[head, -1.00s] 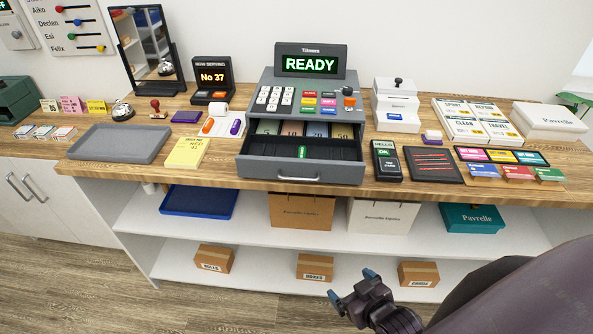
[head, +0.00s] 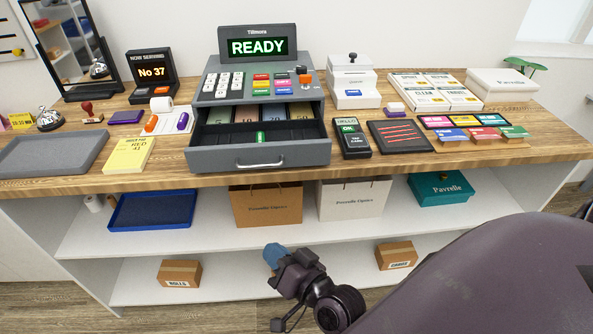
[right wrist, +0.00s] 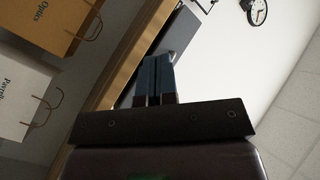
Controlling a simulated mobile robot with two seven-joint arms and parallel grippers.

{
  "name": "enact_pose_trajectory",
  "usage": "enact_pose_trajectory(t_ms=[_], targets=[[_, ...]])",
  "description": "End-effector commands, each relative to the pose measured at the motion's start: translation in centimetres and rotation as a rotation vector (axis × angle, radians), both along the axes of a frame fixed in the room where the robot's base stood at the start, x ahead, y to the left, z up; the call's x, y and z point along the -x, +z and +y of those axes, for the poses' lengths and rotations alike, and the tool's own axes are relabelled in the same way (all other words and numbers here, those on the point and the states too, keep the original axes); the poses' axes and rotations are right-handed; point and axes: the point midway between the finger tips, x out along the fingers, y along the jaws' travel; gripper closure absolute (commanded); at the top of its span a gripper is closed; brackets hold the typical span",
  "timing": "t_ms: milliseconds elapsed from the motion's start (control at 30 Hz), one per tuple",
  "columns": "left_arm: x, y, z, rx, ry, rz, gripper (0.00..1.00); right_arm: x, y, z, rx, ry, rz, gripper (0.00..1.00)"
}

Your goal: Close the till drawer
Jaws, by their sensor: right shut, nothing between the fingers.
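The grey till (head: 258,84) stands on the wooden counter with its screen reading READY. Its till drawer (head: 230,158) is pulled out toward me, with notes in the back slots, a green item in the dark front part and a silver handle (head: 260,163) on its front. My right gripper (head: 273,256) is below and in front of the drawer, apart from it, at the height of the shelves. In the right wrist view its blue-tipped fingers (right wrist: 155,78) are together and empty, and a dark grey surface shows beyond them. My left gripper is not in view.
A card reader (head: 351,139) stands just right of the drawer and a yellow pad (head: 129,155) lies to its left. Paper bags (head: 266,205) and a blue tray (head: 152,210) sit on the shelf below. The space in front of the drawer is clear.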

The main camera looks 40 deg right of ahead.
Motion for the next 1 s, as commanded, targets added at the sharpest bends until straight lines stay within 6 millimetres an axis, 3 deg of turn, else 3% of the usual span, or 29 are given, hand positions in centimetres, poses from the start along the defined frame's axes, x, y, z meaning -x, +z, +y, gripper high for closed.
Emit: enact_pose_trajectory(t_ms=[33, 233, 533, 800, 1000], targets=[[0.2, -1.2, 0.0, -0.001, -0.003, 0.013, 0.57, -0.4, 0.4, 0.3, -0.118, -0.017, -0.035, 1.00], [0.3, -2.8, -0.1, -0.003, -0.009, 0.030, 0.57, -1.4, 4.9, -0.2, -0.637, -0.091, -0.194, 1.00], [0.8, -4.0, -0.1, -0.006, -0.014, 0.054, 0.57, -1.1, 8.7, -3.7, -1.447, -0.206, -0.377, 1.00], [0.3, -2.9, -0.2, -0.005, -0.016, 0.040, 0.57, 0.1, 8.9, -6.9, -2.139, -0.326, -0.479, 1.00], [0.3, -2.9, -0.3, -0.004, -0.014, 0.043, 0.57, 0.6, 7.3, -8.0, -2.414, -0.410, -0.534, 1.00]])
